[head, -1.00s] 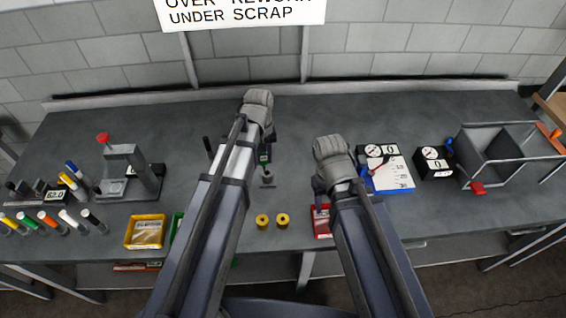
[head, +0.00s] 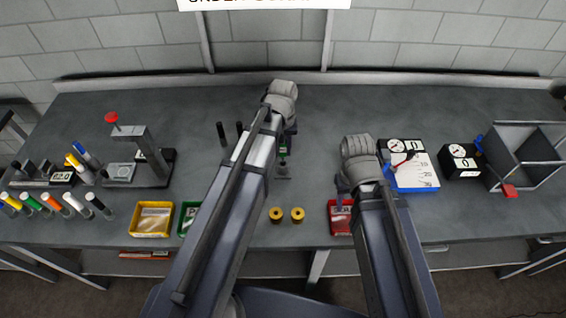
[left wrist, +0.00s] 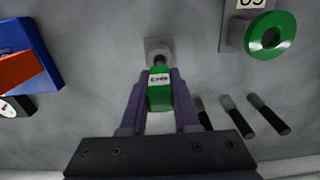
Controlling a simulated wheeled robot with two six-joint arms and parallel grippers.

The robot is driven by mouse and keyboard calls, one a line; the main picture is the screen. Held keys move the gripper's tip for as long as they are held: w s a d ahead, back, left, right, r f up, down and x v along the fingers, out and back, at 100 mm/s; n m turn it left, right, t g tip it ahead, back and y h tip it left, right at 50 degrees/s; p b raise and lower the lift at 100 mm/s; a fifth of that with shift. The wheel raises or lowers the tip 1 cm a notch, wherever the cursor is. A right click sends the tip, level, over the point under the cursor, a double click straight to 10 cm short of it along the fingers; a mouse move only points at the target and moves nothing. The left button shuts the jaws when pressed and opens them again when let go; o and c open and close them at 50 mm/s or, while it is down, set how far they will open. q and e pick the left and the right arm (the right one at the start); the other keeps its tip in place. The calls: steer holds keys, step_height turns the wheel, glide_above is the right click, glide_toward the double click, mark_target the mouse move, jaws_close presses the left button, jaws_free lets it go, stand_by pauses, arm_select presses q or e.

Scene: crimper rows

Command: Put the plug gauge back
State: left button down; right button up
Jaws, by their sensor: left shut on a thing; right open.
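The plug gauge (left wrist: 160,92) has a green handle with a white label and a dark end. My left gripper (left wrist: 158,95) is shut on its handle. In the head view, a little of the green gauge (head: 283,150) shows below my left gripper (head: 285,135). The gauge's dark end points at a small grey square block (left wrist: 154,46) on the bench, which also shows in the head view (head: 283,175). I cannot tell whether the end is in the block or just above it. My right gripper (head: 345,185) is open and empty, above the bench near the red tray.
Several dark pins (left wrist: 237,116) stand beside the gauge. A green ring (left wrist: 270,36) is near the block. Two yellow rings (head: 287,214), a yellow tray (head: 135,233) and a red tray (head: 335,230) line the front. Dial gauges (head: 460,160) stand right. The bench's back middle is clear.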

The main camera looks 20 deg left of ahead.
mark_target(283, 158)
arm_select(q)
steer(key=shift+f+b, duration=1.75)
steer(key=shift+f, duration=0.15)
arm_select(e)
steer(key=shift+f, duration=1.95)
arm_select(q)
steer(key=shift+f, duration=0.15)
arm_select(e)
steer(key=shift+f, duration=0.1)
arm_select(q)
steer(key=shift+f+b, duration=0.25)
steer(key=shift+b, duration=0.15)
arm_select(e)
steer(key=shift+f, duration=0.3)
arm_select(q)
steer(key=c, duration=0.7)
jaws_free()
steer(key=shift+o, duration=0.2)
steer(key=shift+r, duration=0.2)
arm_select(e)
steer(key=shift+r, duration=0.25)
